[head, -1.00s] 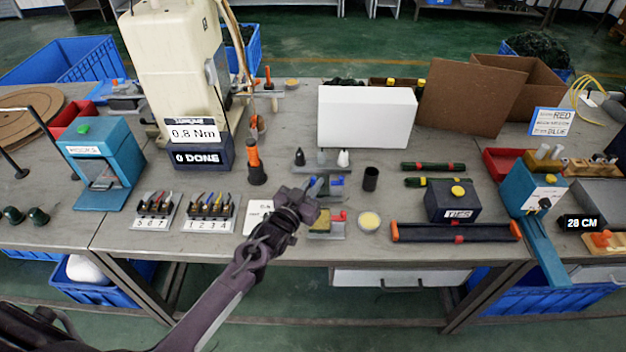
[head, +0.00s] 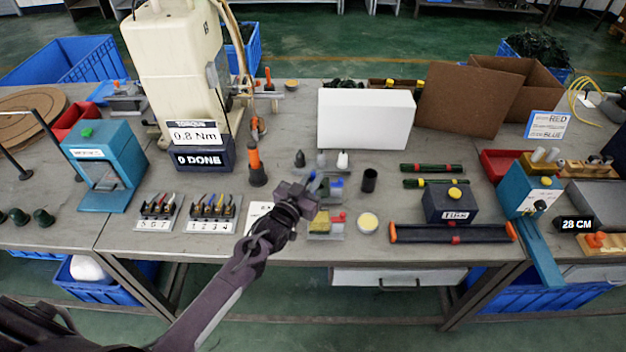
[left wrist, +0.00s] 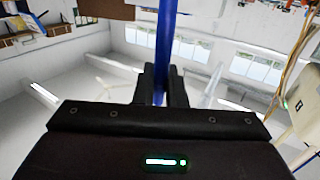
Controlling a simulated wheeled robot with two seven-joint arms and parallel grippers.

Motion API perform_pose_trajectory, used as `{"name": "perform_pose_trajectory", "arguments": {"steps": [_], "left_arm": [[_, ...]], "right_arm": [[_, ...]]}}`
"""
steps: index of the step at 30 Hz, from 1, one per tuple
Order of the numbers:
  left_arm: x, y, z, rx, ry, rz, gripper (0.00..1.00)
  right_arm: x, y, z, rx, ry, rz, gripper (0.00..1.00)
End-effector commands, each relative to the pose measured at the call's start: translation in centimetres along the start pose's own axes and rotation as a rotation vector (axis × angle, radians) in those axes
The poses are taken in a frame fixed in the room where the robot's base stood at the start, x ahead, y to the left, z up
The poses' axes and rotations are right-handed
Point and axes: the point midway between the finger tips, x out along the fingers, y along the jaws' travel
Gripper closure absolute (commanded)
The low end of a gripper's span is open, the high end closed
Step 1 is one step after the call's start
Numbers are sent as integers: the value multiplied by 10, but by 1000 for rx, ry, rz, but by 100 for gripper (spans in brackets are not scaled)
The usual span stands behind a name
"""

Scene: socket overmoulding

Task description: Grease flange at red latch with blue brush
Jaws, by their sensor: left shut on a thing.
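My left gripper (head: 312,193) is over the front middle of the bench, shut on a slim blue shaft, likely the blue brush (left wrist: 163,40). The shaft stands up between the fingers in the left wrist view; its bristles cannot be made out. Just right of the gripper in the head view is a small fixture with a red part (head: 338,217), probably the red latch, and a yellow block (head: 320,226). A blue part (head: 337,184) sits behind it. The gripper partly hides this area, and I cannot make out the flange. My right gripper is not in view.
A round tin with pale yellow content (head: 367,223) stands right of the fixture. A black cup (head: 369,180), an orange-tipped bottle (head: 256,165) and a white box (head: 366,118) stand around it. A long black tray (head: 450,233) lies at the front right.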

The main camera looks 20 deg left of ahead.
Motion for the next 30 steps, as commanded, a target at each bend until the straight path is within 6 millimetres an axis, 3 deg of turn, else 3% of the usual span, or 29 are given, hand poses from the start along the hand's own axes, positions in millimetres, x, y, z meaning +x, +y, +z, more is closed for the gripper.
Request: {"name": "perform_pose_trajectory", "arguments": {"steps": [13,21,30], "left_arm": [[0,0,0,0,0,0,100],[-4,39,-2,-3,5,1,100],[-5,46,3,1,1,-1,100]], "right_arm": [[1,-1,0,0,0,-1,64],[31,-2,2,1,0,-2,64],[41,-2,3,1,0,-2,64]]}}
